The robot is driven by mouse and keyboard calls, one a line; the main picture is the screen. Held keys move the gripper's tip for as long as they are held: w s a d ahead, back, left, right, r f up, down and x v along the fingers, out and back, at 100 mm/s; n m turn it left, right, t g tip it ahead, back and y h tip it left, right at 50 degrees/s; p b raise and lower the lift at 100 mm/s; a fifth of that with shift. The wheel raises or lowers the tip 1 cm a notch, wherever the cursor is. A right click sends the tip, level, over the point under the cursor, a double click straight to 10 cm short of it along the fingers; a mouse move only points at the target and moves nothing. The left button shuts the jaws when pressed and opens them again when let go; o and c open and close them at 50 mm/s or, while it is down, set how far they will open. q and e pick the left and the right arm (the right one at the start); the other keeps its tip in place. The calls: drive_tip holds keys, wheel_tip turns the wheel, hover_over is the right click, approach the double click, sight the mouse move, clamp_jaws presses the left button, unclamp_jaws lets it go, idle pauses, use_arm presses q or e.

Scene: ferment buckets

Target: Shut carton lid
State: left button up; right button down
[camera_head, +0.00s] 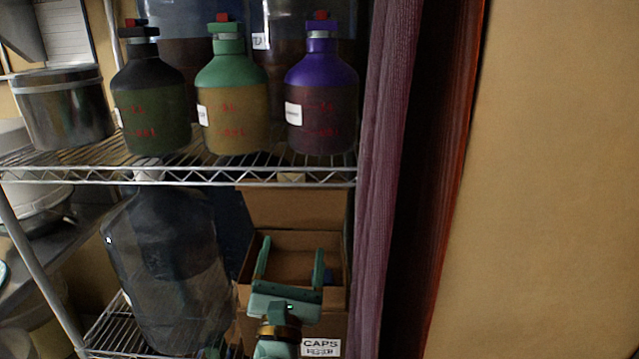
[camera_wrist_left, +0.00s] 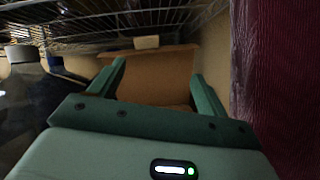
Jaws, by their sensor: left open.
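The brown cardboard carton (camera_head: 334,297) stands on the lower wire shelf, with a white label reading "CAPS" on its front. Its lid (camera_head: 290,207) is open and stands up at the back; it also fills the middle of the left wrist view (camera_wrist_left: 155,78). My left gripper (camera_head: 290,258) is open and empty, its two green fingers reaching over the carton's opening towards the raised lid. The fingers appear apart from the lid. The gripper hides part of the carton's front and inside.
The upper wire shelf (camera_head: 200,174) runs close above the lid and holds several bottles. A large dark glass carboy (camera_head: 170,265) stands just left of the carton. A purple curtain (camera_head: 385,180) hangs close on the right.

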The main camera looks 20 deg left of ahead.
use_arm(q)
drive_tip(key=w+a+r+n+y, duration=0.1)
drive_tip(key=w+a+r+n, duration=0.1)
drive_tip(key=w, duration=0.5)
drive_tip(key=w+a+r+n+g, duration=0.1)
drive_tip(key=w+a+r+n, duration=0.2)
drive_tip(key=w, duration=0.4)
drive_tip(key=shift+a+r+y, duration=0.35)
drive_tip(key=shift+r+y, duration=0.05)
drive_tip(key=shift+r, duration=0.15)
use_arm(e)
drive_tip(key=shift+a, duration=0.2)
